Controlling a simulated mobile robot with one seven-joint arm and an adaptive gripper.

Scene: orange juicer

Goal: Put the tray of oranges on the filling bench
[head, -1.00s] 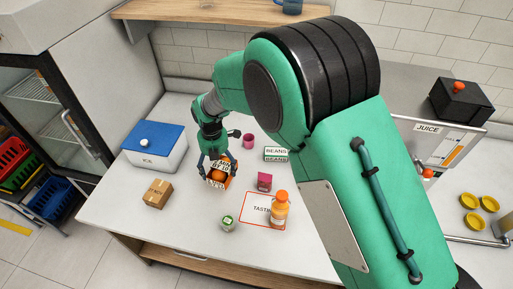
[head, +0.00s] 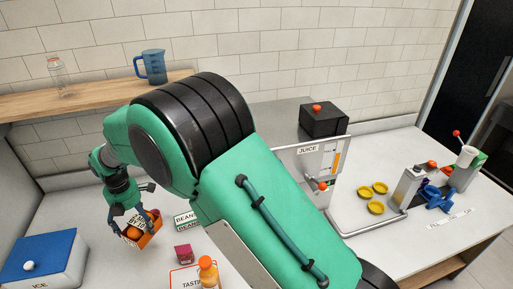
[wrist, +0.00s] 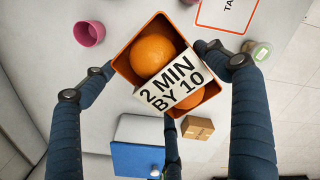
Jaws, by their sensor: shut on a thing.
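The orange tray (head: 152,237) holds oranges (head: 134,232) and bears a white card reading "2 MIN BY 10". My gripper (head: 138,214) is shut on the tray, over the left counter. The tray looks raised above the counter.
Yellow dishes (head: 375,207), a black box (head: 324,121) and a juicer-like device (head: 440,187) stand on the right. My arm hides the middle.

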